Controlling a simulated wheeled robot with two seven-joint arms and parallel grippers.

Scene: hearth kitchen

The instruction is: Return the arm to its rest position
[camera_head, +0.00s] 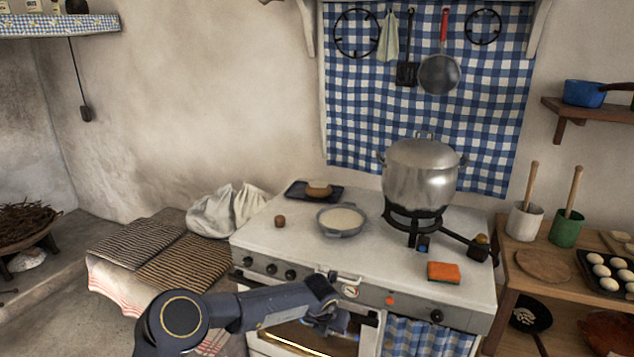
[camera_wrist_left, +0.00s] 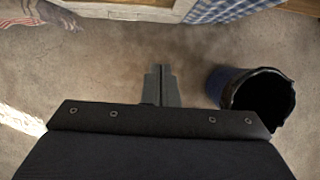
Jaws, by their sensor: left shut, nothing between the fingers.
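My left arm (camera_head: 250,310) comes in from the lower left in the head view and reaches across the front of the white stove. My left gripper (camera_head: 328,318) is in front of the stove's oven door, and its fingers are hard to make out there. In the left wrist view the two fingers of my left gripper (camera_wrist_left: 161,86) are together, with nothing between them, above the bare floor. My right gripper is in neither view.
The white stove (camera_head: 380,262) bears a large lidded pot (camera_head: 420,172), a shallow bowl (camera_head: 341,220) and an orange sponge (camera_head: 443,272). A wooden shelf table (camera_head: 540,290) stands at the right. A dark bin (camera_wrist_left: 258,98) stands on the floor beside the gripper in the wrist view.

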